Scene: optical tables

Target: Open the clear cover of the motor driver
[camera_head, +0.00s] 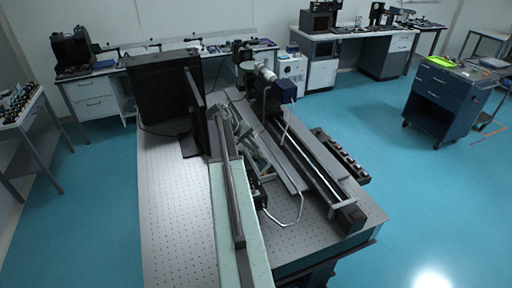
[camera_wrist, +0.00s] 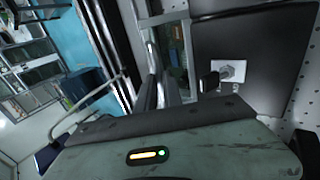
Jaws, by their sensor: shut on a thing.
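The motor driver (camera_head: 257,163) sits on the optical table beside a long rail, with greenish boards showing in the head view. In the wrist view its green circuit board (camera_wrist: 176,52) shows inside a grey frame. The clear cover is hard to make out, and I cannot tell how far it is raised. My gripper (camera_wrist: 153,92) reaches to the frame's edge in the wrist view. Its fingers are close together, shut on what looks like the cover's edge. In the head view, my arm hides the fingertips and part of the driver.
The long black rail (camera_head: 310,165) runs along the right of the perforated optical table (camera_head: 170,225). A large black panel (camera_head: 160,90) and a narrow upright one (camera_head: 195,108) stand at the left. A bent metal tube (camera_head: 299,208) is close to the driver.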

